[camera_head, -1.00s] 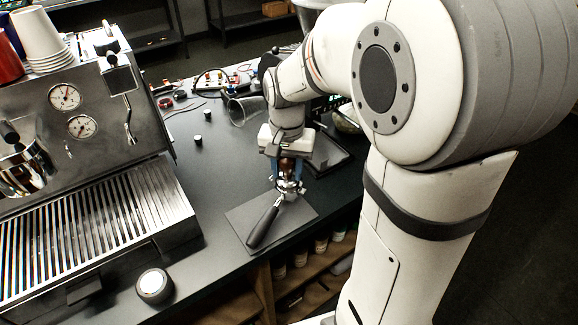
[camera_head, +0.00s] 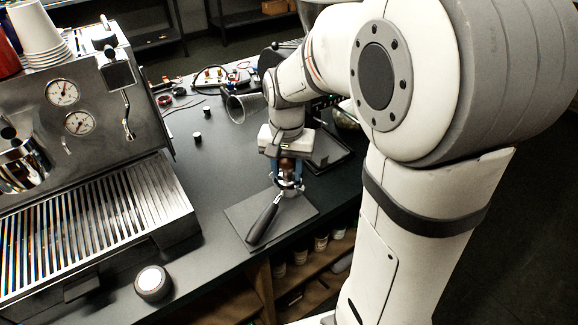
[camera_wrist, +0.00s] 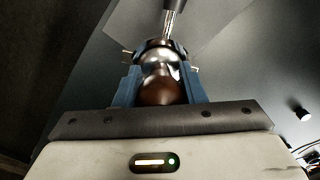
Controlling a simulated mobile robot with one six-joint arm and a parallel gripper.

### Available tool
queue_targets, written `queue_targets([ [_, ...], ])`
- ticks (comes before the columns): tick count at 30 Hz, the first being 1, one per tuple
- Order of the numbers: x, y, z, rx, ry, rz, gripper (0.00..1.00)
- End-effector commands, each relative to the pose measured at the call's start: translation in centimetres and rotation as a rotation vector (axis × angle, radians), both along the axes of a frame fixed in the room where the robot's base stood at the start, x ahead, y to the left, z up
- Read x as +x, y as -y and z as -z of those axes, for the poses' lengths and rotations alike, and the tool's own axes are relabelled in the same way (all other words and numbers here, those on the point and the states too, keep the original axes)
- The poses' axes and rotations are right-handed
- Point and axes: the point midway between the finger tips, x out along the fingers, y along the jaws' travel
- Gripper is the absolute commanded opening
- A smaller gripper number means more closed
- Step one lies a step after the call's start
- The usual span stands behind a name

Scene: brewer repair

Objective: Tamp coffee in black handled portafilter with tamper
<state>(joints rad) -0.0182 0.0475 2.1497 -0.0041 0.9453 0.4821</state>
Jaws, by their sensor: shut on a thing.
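The black-handled portafilter (camera_head: 263,222) lies on a grey mat (camera_head: 238,212), its handle pointing to the lower left and its metal basket at the upper right. My gripper (camera_head: 288,172) is directly above the basket, pointing down. In the wrist view, my gripper (camera_wrist: 158,88) has its blue fingers shut on the tamper (camera_wrist: 160,92), which has a brown knob and a metal neck. The tamper's base is at the portafilter basket (camera_wrist: 165,46). I cannot tell how deep it sits, and the coffee inside is hidden.
An espresso machine (camera_head: 95,215) with a slatted drip tray fills the left. A round grey and white object (camera_head: 153,283) stands near the counter's front edge. The counter (camera_head: 205,165) left of the mat is clear.

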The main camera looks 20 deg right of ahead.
Motion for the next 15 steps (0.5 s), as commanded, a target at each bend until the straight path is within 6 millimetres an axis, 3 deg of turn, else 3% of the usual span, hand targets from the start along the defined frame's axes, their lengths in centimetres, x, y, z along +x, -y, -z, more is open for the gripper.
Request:
queue_targets([
  [15, 0.01, 0.00, 0.59, 0.000, 0.000, 0.000, 0.00],
])
